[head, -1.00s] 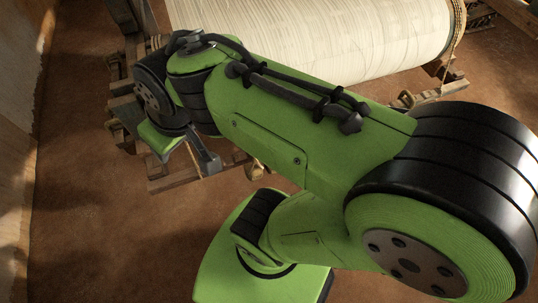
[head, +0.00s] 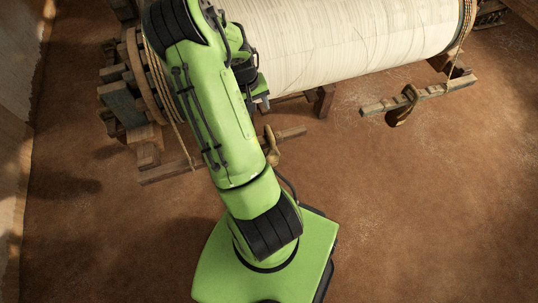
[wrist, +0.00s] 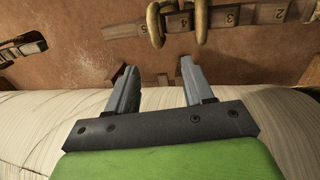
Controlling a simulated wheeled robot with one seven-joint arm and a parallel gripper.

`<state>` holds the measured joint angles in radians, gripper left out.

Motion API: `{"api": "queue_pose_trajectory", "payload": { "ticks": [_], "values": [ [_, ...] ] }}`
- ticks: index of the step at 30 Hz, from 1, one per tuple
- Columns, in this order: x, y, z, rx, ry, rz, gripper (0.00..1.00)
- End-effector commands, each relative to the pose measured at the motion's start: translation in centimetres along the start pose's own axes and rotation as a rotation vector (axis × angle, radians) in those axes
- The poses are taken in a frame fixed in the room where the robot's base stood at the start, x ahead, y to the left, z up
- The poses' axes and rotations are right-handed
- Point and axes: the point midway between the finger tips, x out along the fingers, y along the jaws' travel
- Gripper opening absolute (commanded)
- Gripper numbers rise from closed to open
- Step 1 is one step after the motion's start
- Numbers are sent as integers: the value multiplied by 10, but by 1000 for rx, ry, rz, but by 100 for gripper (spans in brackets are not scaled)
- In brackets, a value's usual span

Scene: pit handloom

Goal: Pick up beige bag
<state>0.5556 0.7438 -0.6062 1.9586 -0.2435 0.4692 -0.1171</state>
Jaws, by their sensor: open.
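No beige bag can be made out in either view. My gripper (wrist: 158,88) shows in the wrist view, its two grey fingers apart with nothing between them. It is over the edge of the large roll of pale cloth (wrist: 58,120), with the brown floor beyond the fingertips. In the head view my green arm reaches up to the left part of the cloth roll (head: 335,40), and the fingers are largely hidden behind it.
A wooden bar with numbered marks (wrist: 230,17) and hanging hooks lies beyond the fingers. In the head view a wooden bar (head: 435,95) carries a brown hook (head: 402,108) at right. Wooden loom parts (head: 125,105) stand at left. The brown floor (head: 420,210) at lower right is clear.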

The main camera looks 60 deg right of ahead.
Motion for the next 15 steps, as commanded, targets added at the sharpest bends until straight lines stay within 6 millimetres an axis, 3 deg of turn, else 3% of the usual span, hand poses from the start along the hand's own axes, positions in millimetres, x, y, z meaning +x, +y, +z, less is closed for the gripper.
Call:
{"api": "queue_pose_trajectory", "payload": {
  "ticks": [15],
  "values": [
    [108, 6, 2, 3, -11, 10, 52]
  ]
}}
